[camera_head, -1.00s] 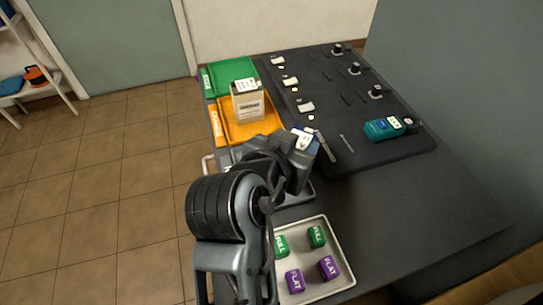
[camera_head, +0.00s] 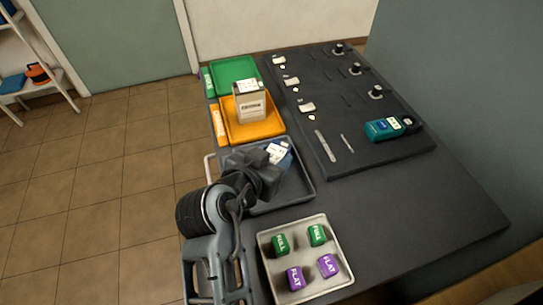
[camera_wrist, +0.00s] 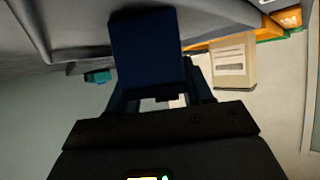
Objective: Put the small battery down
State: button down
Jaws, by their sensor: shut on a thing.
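The small battery (camera_head: 279,153) is blue with a white label on top. My gripper (camera_head: 268,163) is shut on it at the dark grey tray (camera_head: 309,190). In the wrist view the small battery (camera_wrist: 148,48) shows as a dark blue block between my fingers. The battery appears over or inside the tray's far part. I cannot tell whether its underside touches the tray floor. My gripper hides part of the battery and of the tray.
A beige battery (camera_head: 250,106) stands on the orange tray (camera_head: 271,127); a green tray (camera_head: 231,73) lies beyond. A light tray (camera_head: 305,252) with green FULL and purple FLAT cubes is nearer. A teal meter (camera_head: 383,129) lies on the black board (camera_head: 370,160). The table's right side is clear.

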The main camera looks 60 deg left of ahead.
jog(key=shift+c, duration=2.3)
grip_release()
jog(key=shift+f, duration=0.1)
jog(key=shift+s+r, duration=0.1)
jog(key=shift+r, duration=0.1)
jog(key=b+v, duration=0.1)
jog(key=v, duration=1)
jog(key=shift+s+d, duration=0.2)
jog(key=shift+s, duration=0.15)
jog(key=shift+r, duration=0.15)
